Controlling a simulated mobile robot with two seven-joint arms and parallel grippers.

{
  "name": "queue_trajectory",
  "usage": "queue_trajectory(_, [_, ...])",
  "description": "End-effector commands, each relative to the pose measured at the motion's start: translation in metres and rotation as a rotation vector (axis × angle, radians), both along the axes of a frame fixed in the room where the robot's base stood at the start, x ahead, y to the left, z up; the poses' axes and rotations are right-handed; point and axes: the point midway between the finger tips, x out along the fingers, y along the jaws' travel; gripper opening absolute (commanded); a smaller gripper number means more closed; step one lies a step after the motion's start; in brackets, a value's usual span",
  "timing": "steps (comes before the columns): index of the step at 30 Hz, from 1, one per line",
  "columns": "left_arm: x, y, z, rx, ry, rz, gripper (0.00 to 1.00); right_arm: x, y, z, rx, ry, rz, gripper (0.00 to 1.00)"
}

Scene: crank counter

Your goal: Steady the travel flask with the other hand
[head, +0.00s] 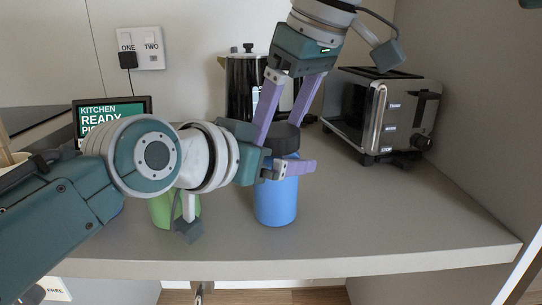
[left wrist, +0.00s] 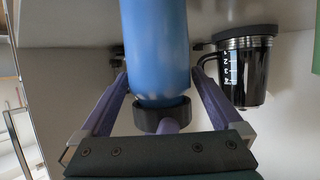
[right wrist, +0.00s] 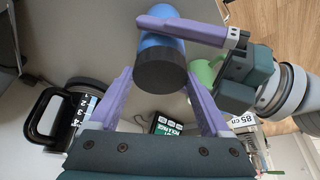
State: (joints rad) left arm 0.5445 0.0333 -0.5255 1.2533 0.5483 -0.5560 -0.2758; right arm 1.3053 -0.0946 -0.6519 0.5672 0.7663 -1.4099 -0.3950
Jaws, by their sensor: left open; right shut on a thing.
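The travel flask, a blue cylinder (head: 276,200) with a black lid (head: 282,139), stands upright on the counter. My right gripper (head: 284,134) comes down from above and is shut on the black lid, one finger on each side; the lid also shows between its fingers in the right wrist view (right wrist: 160,72). My left gripper (head: 288,168) is open around the upper blue body, below the lid. One left finger crosses the front of the flask; the other is hidden in the head view. In the left wrist view the blue body (left wrist: 155,45) lies between both fingers.
A black-and-steel carafe (head: 241,90) stands behind the flask. A toaster (head: 375,110) is at the back right. A green cup (head: 160,211) is partly hidden by my left arm. A kitchen display (head: 100,113) stands at the back left. The counter right of the flask is clear.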

Motion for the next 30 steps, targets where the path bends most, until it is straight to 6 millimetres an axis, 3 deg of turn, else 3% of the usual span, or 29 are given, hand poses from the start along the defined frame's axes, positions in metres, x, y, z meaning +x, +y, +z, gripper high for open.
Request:
queue_trajectory(2, [-0.0001,0.0001,-0.0001,0.000,0.000,0.000,0.94,0.0004,0.0005,0.0011,0.002,-0.002,0.001,0.28])
queue_trajectory(27, [-0.0003,0.0004,-0.0003,0.001,0.002,0.000,0.00,0.0006,0.0003,0.0013,0.001,-0.003,0.001,0.28])
queue_trajectory(30, [-0.0003,0.0004,-0.0004,0.001,0.002,0.000,0.00,0.0007,0.0003,0.0013,0.001,-0.003,0.001,0.28])
